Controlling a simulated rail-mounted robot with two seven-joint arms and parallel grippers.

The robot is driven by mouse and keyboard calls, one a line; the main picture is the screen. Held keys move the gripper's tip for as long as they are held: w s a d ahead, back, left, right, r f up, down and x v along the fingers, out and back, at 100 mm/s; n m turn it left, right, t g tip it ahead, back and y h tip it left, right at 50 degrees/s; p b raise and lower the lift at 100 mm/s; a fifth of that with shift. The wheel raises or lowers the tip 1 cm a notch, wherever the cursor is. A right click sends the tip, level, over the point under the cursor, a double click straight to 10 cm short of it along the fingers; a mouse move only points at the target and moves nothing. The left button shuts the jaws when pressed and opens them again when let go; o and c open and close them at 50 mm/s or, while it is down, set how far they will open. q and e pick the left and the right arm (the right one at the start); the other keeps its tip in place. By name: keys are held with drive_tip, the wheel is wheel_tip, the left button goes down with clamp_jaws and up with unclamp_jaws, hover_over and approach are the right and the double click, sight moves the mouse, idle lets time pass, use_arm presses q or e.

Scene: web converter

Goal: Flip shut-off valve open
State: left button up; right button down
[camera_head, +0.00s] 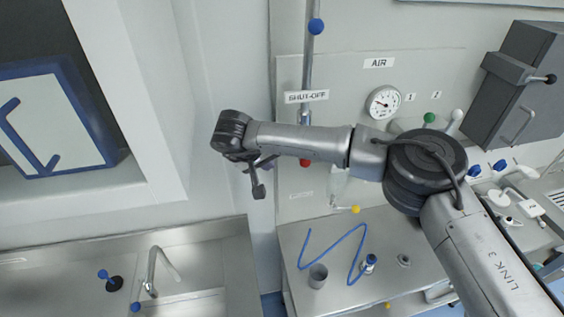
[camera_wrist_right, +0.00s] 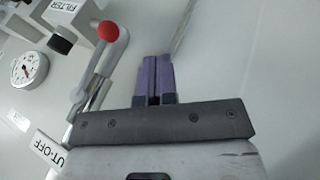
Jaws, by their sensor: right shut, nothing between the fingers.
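The shut-off valve's label (camera_head: 306,96) is on the wall panel beside a vertical metal pipe (camera_head: 308,62). A red ball (camera_head: 304,163) shows just below my right forearm, which hides much of the valve. In the right wrist view the red ball (camera_wrist_right: 108,32) tips a grey lever (camera_wrist_right: 103,62) beside the pipe, and part of the label (camera_wrist_right: 48,154) shows. My right gripper (camera_head: 258,190) is left of the valve in the head view. Its purple fingers (camera_wrist_right: 154,62) are together and empty, to the right of the lever and apart from it. My left gripper is out of view.
An air gauge (camera_head: 384,102) is right of the pipe, and a blue ball (camera_head: 316,26) is higher on it. A dark grey box (camera_head: 520,75) is at upper right. Below are a bench with a cup (camera_head: 317,276) and a sink counter with a tap (camera_head: 152,270).

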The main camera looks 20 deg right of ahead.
drive_tip(key=shift+s+a+r+b, duration=0.2)
drive_tip(key=shift+a, duration=0.6)
drive_tip(key=shift+s+a+r+b, duration=0.15)
drive_tip(key=shift+a+r+b, duration=0.1)
drive_tip(key=shift+a, duration=0.6)
drive_tip(key=shift+s+a+r+b, duration=0.15)
drive_tip(key=shift+s+a+r, duration=0.05)
drive_tip(key=shift+a, duration=0.6)
